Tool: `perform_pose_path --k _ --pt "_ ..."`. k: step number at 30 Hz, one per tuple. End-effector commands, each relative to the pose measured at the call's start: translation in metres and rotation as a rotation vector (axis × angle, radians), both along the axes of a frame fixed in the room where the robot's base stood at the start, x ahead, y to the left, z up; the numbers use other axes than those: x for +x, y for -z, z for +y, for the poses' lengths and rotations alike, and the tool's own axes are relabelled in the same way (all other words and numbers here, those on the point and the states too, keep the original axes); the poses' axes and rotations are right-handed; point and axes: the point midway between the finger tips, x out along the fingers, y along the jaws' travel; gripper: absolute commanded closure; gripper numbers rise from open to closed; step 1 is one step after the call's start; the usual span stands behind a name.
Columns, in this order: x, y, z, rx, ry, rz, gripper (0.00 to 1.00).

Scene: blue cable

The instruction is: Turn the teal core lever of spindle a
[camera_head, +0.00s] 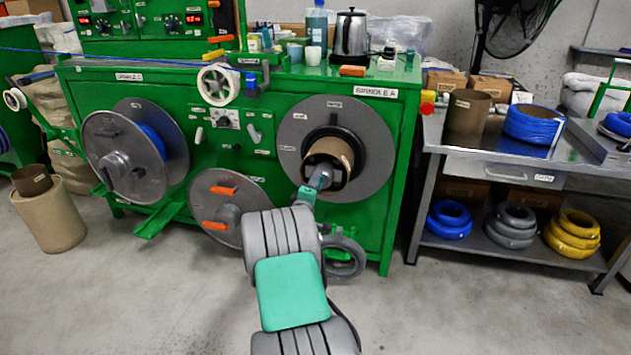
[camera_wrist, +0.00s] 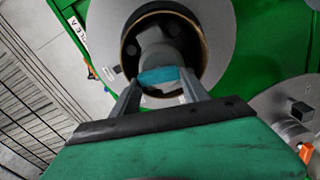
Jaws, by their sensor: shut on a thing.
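Spindle A is on the right of the green machine, with a large grey disc (camera_head: 290,135) and a brown cardboard core (camera_head: 337,150) around a dark hub. The teal core lever (camera_wrist: 161,76) lies crosswise in front of the hub in the wrist view. My gripper (camera_wrist: 160,88) has its two grey fingers on either side of the lever, shut on it. In the head view my gripper (camera_head: 318,180) reaches into the front of the core, and my arm hides the lower part of the spindle; the lever is hard to make out there.
Spindle C (camera_head: 120,155) with a grey reel and blue cable is at the left. A loose grey disc with orange handles (camera_head: 222,190) is low between the spindles. A handwheel (camera_head: 345,257) is below spindle A. A metal table (camera_head: 500,160) stands at the right.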

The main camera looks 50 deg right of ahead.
Motion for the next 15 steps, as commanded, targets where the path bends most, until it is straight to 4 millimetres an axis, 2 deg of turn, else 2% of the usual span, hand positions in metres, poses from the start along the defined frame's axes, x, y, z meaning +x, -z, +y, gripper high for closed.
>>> perform_pose_path --k 6,15 --pt "-0.0006 0.0014 0.0002 -0.046 0.002 0.116 0.88" --pt "0.0000 0.0028 0.0005 -0.076 0.002 0.183 0.88"
